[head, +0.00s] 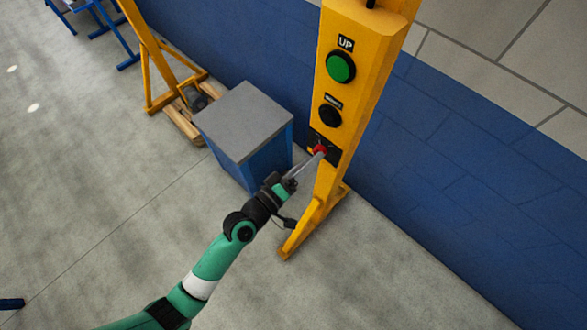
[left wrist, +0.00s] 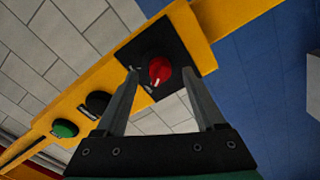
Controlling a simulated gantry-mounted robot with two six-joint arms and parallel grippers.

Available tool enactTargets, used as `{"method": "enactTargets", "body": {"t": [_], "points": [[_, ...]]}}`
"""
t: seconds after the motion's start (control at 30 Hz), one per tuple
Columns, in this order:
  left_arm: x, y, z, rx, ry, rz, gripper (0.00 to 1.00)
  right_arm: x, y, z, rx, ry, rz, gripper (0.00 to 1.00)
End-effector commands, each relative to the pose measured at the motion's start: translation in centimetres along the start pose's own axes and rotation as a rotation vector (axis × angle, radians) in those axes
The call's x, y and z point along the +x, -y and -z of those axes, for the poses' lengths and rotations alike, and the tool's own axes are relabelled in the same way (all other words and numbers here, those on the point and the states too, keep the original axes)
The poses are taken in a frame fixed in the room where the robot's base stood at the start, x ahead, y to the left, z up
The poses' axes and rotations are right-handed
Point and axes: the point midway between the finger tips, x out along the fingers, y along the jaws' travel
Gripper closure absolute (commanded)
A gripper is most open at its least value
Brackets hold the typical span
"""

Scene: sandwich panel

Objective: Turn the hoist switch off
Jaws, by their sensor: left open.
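The hoist switch is a red rotary knob (head: 319,149) on a black plate, low on the yellow control post (head: 357,75). In the left wrist view the red knob (left wrist: 160,71) sits between the tips of my left gripper (left wrist: 163,85), with a small white mark on its lower edge. The fingers of my left gripper (head: 308,163) are spread to either side of the knob, with gaps visible. I cannot tell the exact depth of the fingertips. The lettering on the black plate (left wrist: 150,50) is too small to read. My right gripper is not in view.
Above the knob are a black button (head: 330,115) and a green button (head: 341,67) labelled UP. A blue cabinet with a grey top (head: 245,120) stands left of the post. A blue wall (head: 450,170) is behind. The grey floor (head: 90,200) at left is mostly clear.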

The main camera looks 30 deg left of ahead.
Motion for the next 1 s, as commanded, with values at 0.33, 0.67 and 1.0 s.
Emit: {"method": "enactTargets", "body": {"t": [0.33, 0.67, 1.0], "points": [[-7.9, 0.3, -0.1, -0.001, -0.001, 0.002, 0.29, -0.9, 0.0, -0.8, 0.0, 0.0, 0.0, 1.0], [-9.4, 0.0, 0.0, 0.0, 0.001, 0.0, 0.29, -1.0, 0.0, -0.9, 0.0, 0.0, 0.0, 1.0], [-9.3, 0.0, 0.0, 0.0, 0.0, 0.0, 0.29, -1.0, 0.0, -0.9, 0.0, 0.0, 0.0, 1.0]]}}
